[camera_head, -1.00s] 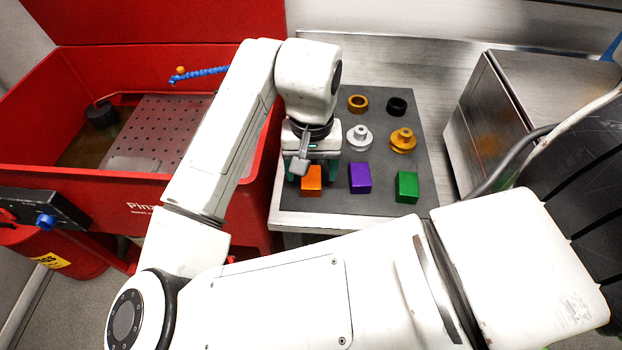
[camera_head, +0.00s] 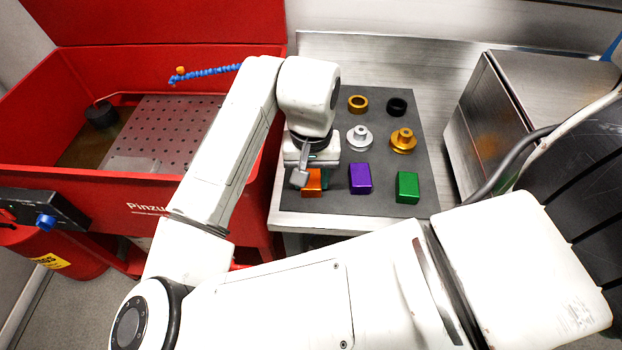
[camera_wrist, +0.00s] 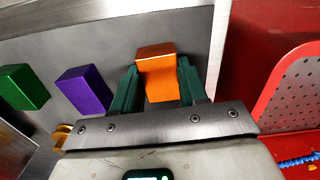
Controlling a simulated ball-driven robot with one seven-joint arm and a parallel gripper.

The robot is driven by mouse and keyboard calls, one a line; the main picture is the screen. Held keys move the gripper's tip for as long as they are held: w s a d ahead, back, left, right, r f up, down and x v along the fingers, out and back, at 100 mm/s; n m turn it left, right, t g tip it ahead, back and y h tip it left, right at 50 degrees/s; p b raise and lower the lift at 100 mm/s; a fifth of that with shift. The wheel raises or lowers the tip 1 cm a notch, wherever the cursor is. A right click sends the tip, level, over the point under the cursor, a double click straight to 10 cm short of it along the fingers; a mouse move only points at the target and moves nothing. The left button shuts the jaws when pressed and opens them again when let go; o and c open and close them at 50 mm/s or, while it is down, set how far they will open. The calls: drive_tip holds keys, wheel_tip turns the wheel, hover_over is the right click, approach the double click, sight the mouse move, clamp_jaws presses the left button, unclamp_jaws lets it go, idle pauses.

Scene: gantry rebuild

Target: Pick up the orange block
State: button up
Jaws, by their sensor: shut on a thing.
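The orange block (camera_head: 312,190) stands at the front left of the dark grey mat (camera_head: 379,209), partly hidden by my gripper in the head view. My gripper (camera_head: 318,184) is lowered over it. In the wrist view the orange block (camera_wrist: 157,78) sits between the two green fingers of my gripper (camera_wrist: 156,84), which are shut on it. Whether the block touches the mat is hard to tell.
A purple block (camera_head: 360,179) and a green block (camera_head: 407,187) stand to the right. Behind are a silver flanged part (camera_head: 359,138), a gold flanged part (camera_head: 403,141), a gold ring (camera_head: 357,103) and a black ring (camera_head: 397,106). A red wash basin (camera_head: 70,181) is left, a metal box (camera_head: 505,100) right.

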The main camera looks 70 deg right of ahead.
sight(311, 178)
drive_tip(key=c, duration=0.3)
drive_tip(key=shift+r, duration=0.45)
wheel_tip(311, 178, up, 2)
drive_tip(key=shift+r, duration=0.2)
drive_tip(key=s+a+r+p, duration=0.2)
drive_tip(key=s+r+p, duration=0.6)
drive_tip(key=s, duration=0.6)
drive_tip(key=shift+r, duration=0.95)
